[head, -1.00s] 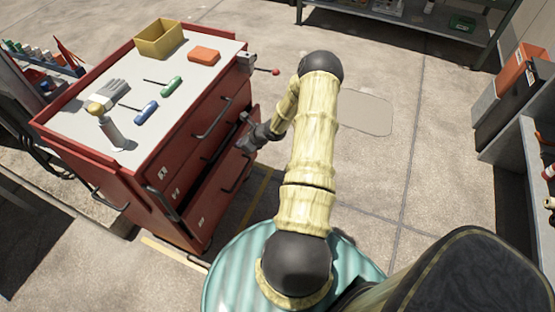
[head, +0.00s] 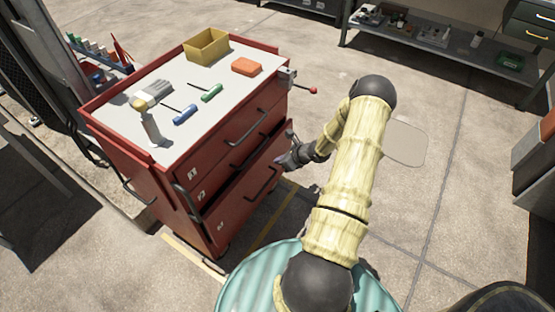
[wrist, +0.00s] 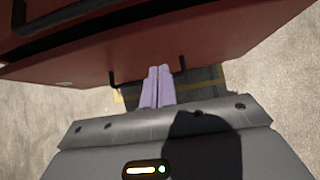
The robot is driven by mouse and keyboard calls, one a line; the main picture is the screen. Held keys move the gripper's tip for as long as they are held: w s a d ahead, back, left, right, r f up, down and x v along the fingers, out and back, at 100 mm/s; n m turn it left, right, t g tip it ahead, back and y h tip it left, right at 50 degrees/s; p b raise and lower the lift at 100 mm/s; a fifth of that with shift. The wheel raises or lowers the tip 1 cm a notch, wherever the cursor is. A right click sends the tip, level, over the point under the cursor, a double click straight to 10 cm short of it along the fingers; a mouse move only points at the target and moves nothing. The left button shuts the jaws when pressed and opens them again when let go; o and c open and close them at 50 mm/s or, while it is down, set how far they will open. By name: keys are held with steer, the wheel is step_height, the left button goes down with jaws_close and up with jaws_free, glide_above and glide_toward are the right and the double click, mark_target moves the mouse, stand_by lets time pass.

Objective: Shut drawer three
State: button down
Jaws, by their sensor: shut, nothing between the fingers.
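The red tool cabinet (head: 150,190) has three drawers with dark handles, numbered on their left edges. Drawer three (head: 236,213) is the lowest. Its front stands out a little from the cabinet, with a dark gap along its top. In the wrist view the drawer's red front (wrist: 150,45) fills the top. My gripper (head: 284,161) is at the right part of this front. In the wrist view its purple fingers (wrist: 158,70) are shut together, empty, pointing at the drawer between the two ends of its handle (wrist: 182,63). I cannot tell whether they touch it.
On the cabinet top are a yellow bin (head: 206,46), an orange box (head: 246,67), gloves (head: 152,91) and screwdrivers (head: 211,93). A small vise with a red-tipped lever (head: 312,90) sticks out at the right corner. A grey bench (head: 430,45) stands behind.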

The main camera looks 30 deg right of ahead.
steer(key=v, duration=0.8)
steer(key=shift+r, duration=0.4)
